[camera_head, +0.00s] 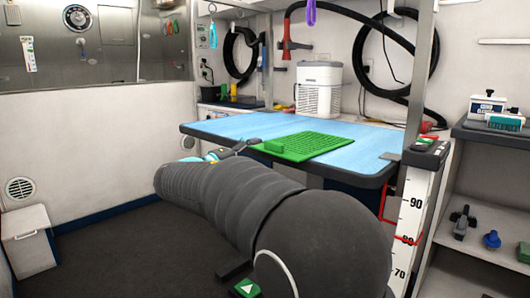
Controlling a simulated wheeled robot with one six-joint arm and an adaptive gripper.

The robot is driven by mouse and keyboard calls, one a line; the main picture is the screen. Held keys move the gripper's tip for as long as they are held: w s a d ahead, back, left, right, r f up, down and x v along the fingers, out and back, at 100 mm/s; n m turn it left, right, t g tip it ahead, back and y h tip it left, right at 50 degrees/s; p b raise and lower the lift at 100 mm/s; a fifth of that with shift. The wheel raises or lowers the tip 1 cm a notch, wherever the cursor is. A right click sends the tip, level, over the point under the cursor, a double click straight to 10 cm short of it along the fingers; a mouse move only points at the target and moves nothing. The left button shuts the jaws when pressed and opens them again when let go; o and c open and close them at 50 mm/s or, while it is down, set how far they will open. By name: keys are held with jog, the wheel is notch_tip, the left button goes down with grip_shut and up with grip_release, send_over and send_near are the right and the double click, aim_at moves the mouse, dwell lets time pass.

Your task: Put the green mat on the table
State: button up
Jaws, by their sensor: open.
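The green mat (312,146) lies flat on the blue top of the table (225,127), near its front middle. The mat has a grid-like surface and a raised or rolled part at its left end. My gripper (238,149) is at the table's front edge, just left of the mat, open and mostly hidden behind my dark grey arm. I cannot tell whether it touches the mat.
A metal post (420,75) and a height scale (412,215) are at the table's right. Shelves (490,165) with tools stand farther right. A white bin (28,240) is at the left. The dark floor left of my arm is clear.

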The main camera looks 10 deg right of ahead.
jog(key=shift+v, duration=2.8)
jog(key=shift+d, duration=0.15)
